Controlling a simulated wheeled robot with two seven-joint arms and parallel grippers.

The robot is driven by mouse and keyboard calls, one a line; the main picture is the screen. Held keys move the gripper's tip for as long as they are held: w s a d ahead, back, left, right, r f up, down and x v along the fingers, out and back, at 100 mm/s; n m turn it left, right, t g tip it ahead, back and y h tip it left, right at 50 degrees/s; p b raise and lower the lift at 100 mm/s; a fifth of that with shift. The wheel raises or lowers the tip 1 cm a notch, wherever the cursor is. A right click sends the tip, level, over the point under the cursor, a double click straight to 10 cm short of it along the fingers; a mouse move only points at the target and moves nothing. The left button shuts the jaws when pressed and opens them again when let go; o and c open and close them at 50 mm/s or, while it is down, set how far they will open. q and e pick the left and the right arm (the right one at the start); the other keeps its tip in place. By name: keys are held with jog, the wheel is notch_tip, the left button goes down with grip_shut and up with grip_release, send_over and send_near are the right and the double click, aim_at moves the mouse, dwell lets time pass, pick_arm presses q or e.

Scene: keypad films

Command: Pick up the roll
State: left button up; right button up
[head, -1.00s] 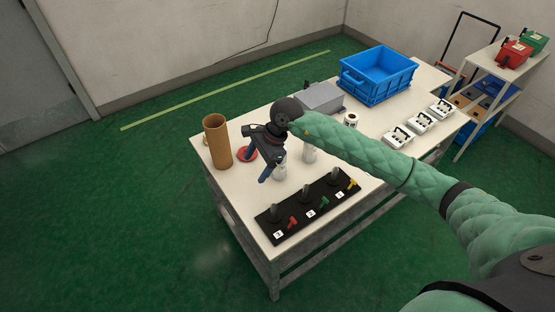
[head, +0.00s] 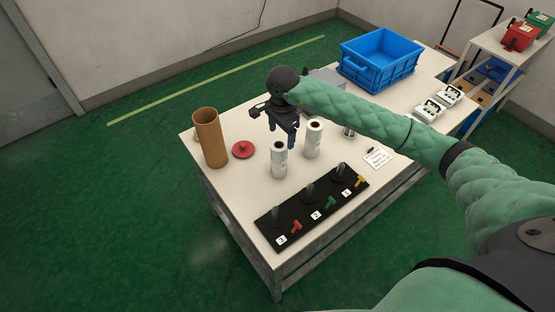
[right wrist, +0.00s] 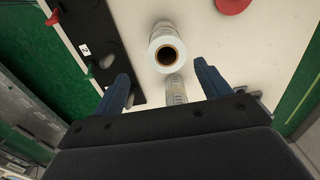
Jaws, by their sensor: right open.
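Two white film rolls stand upright on the table: a front one (head: 279,160) and one to its right (head: 313,141). My right gripper (head: 282,134) is open and empty, above and just behind the front roll in the head view. In the right wrist view, one upright roll (right wrist: 167,48) shows its dark core just beyond the fingertips of the gripper (right wrist: 163,84). Which roll is which between views I cannot tell. My left gripper is not in view.
A black board (head: 312,208) with pegs and coloured levers lies at the table's front. A brown tube (head: 210,138) and a red disc (head: 243,149) stand at left. A blue crate (head: 379,58), a grey box (head: 325,80) and white devices (head: 430,109) are farther back. My arm crosses above the table.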

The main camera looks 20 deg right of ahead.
aim_at(281, 145)
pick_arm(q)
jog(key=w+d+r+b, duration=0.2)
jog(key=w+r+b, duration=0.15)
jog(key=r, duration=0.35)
pick_arm(e)
jog(key=f, duration=0.4)
jog(key=shift+w, duration=0.3)
jog(key=shift+f+p, duration=0.8)
jog(key=shift+f, duration=0.45)
jog(key=f+p, duration=0.3)
jog(key=f, duration=0.1)
jog(key=shift+w+a, duration=0.15)
jog(key=shift+a, duration=0.15)
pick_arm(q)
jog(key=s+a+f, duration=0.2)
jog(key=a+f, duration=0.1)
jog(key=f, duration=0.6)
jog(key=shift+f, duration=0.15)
pick_arm(e)
jog(key=shift+f, duration=0.65)
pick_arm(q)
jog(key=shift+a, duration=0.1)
pick_arm(e)
jog(key=c, duration=1.1)
